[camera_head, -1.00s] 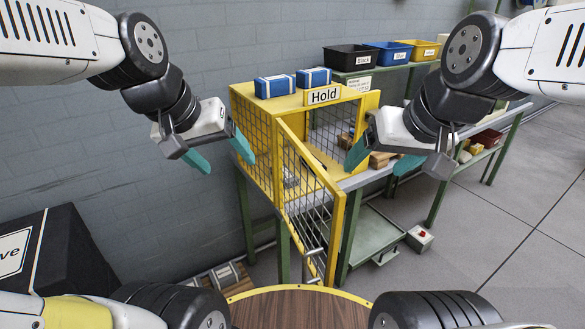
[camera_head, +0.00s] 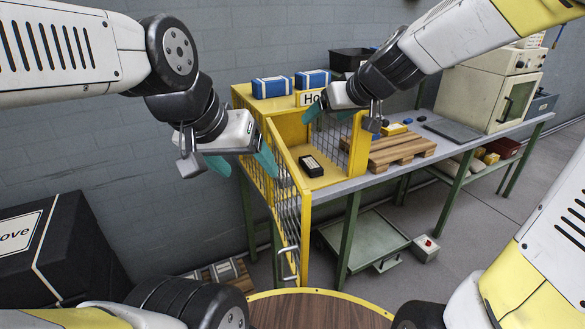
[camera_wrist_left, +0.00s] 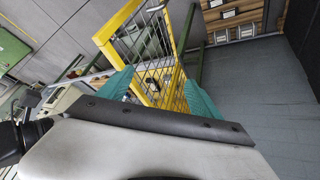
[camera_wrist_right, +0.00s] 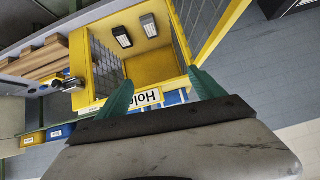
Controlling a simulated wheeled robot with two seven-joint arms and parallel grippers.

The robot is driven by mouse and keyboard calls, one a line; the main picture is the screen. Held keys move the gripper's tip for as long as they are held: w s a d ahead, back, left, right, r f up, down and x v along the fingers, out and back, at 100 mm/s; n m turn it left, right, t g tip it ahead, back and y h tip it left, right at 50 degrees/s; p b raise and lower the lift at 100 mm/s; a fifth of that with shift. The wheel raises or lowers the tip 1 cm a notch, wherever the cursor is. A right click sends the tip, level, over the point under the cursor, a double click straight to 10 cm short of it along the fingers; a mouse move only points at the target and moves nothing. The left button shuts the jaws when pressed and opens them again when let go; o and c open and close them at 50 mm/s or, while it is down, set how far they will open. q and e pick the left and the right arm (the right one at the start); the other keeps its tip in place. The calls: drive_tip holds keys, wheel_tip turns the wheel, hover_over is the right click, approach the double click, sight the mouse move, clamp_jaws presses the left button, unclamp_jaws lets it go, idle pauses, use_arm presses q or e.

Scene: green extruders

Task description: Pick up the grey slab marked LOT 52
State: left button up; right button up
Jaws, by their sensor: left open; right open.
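No LOT 52 marking is readable in any view. A dark slab with a white label (camera_head: 311,166) lies on the yellow floor of the Hold cage (camera_head: 330,178). The right wrist view shows two such dark labelled slabs side by side, one slab (camera_wrist_right: 122,37) and another slab (camera_wrist_right: 149,25); their lettering is too small to read. My right gripper (camera_head: 329,113) is open and empty at the front top of the cage, its fingers before the Hold sign (camera_wrist_right: 148,98). My left gripper (camera_head: 242,163) is open and empty left of the cage, near its mesh door (camera_head: 290,205).
The yellow mesh door stands open toward me. Two blue boxes (camera_head: 290,84) sit on the cage roof. A wooden pallet (camera_head: 400,150), a flat dark plate (camera_head: 452,131) and a beige oven (camera_head: 490,95) are on the bench to the right. A round wooden table (camera_head: 305,311) is in front.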

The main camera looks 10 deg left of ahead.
drive_tip(key=w+a+f+h, duration=0.1)
drive_tip(key=w+a+f, duration=0.2)
drive_tip(key=w+f, duration=0.45)
drive_tip(key=w+a+f, duration=0.3)
drive_tip(key=w+f, duration=0.3)
drive_tip(key=w, duration=0.2)
drive_tip(key=f+g, duration=0.1)
drive_tip(key=f, duration=0.5)
drive_tip(key=s+f+g+h, duration=0.1)
drive_tip(key=f, duration=0.6)
drive_tip(key=a+f+g+h, duration=0.1)
drive_tip(key=f+g, duration=0.1)
drive_tip(key=f, duration=0.4)
drive_tip(key=shift+s+a+f+n, duration=0.1)
drive_tip(key=shift+s+f+n, duration=0.1)
drive_tip(key=shift+s+n, duration=0.1)
drive_tip(key=shift+a+f, duration=0.2)
drive_tip(key=shift+f, duration=0.1)
drive_tip(key=w+a, duration=0.2)
drive_tip(key=w, duration=0.1)
drive_tip(key=w+a, duration=0.2)
drive_tip(key=w, duration=0.1)
drive_tip(key=w+a, duration=0.2)
drive_tip(key=w, duration=0.1)
drive_tip(key=shift+w+a, duration=0.15)
drive_tip(key=shift+w+a+f, duration=0.15)
drive_tip(key=shift+w+a, duration=0.05)
drive_tip(key=shift+w, duration=0.05)
drive_tip(key=shift+w+f, duration=0.15)
drive_tip(key=shift+f, duration=0.25)
